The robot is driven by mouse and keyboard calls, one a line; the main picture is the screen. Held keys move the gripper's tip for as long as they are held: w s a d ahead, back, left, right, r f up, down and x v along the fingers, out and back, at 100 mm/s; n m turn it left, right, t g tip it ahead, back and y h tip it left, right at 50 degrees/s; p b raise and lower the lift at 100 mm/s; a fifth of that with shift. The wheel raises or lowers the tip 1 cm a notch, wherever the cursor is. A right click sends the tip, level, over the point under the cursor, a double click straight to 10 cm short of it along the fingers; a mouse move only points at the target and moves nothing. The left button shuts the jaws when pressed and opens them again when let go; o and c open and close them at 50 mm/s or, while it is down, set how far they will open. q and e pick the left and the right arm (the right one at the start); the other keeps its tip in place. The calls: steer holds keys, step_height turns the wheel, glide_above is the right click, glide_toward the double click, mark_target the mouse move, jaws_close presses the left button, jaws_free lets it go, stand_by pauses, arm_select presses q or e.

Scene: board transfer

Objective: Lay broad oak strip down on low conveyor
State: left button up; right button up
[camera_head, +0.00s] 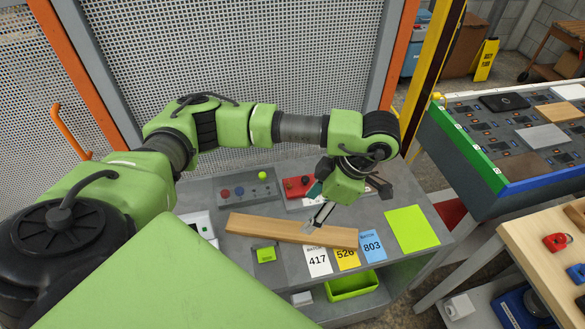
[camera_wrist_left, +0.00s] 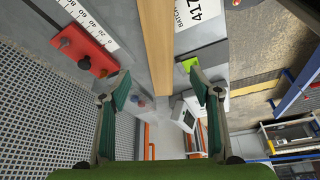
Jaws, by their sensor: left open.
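The broad oak strip (camera_head: 265,226) lies flat on a grey workbench (camera_head: 405,262), its right part near the number cards. My left gripper (camera_head: 318,212) is over the strip's right half, with one fingertip in front of the wood. In the left wrist view the strip (camera_wrist_left: 158,40) runs between the two spread fingers of the left gripper (camera_wrist_left: 160,82), with a gap on each side. The left gripper is open and holds nothing. What looks like the low conveyor (camera_head: 545,185), with green and blue sides, stands at the right with several boards on it. My right gripper is not in view.
Cards marked 417 (camera_head: 317,262), 526 (camera_head: 347,258) and 803 (camera_head: 372,246) lie in front of the strip. A lime sheet (camera_head: 412,229) lies at the bench's right. A mesh fence (camera_head: 240,80) stands behind. A wooden table (camera_head: 530,245) is at lower right.

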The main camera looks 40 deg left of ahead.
arm_select(q)
glide_above(291, 229)
steer(key=w+d, duration=0.1)
steer(key=d, duration=0.2)
step_height(291, 229, down, 5)
steer(key=shift+w+a+r, duration=0.1)
steer(key=p+x, duration=0.2)
steer(key=x, duration=0.2)
steer(key=shift+a+f, duration=0.2)
steer(key=shift+f, duration=0.45)
steer(key=c, duration=1.5)
steer(key=shift+r, duration=0.15)
steer(key=shift+r+b, duration=1.05)
steer(key=shift+r, duration=0.05)
steer(key=s+d+r, duration=0.2)
steer(key=s+r, duration=0.3)
steer(key=s, duration=0.1)
steer(key=s+d+r+b, duration=0.1)
steer(key=s+d+r, duration=0.1)
steer(key=s+r, duration=0.3)
steer(key=shift+s+d+r, duration=0.3)
steer(key=shift+s+d, duration=0.1)
steer(key=shift+s, duration=0.7)
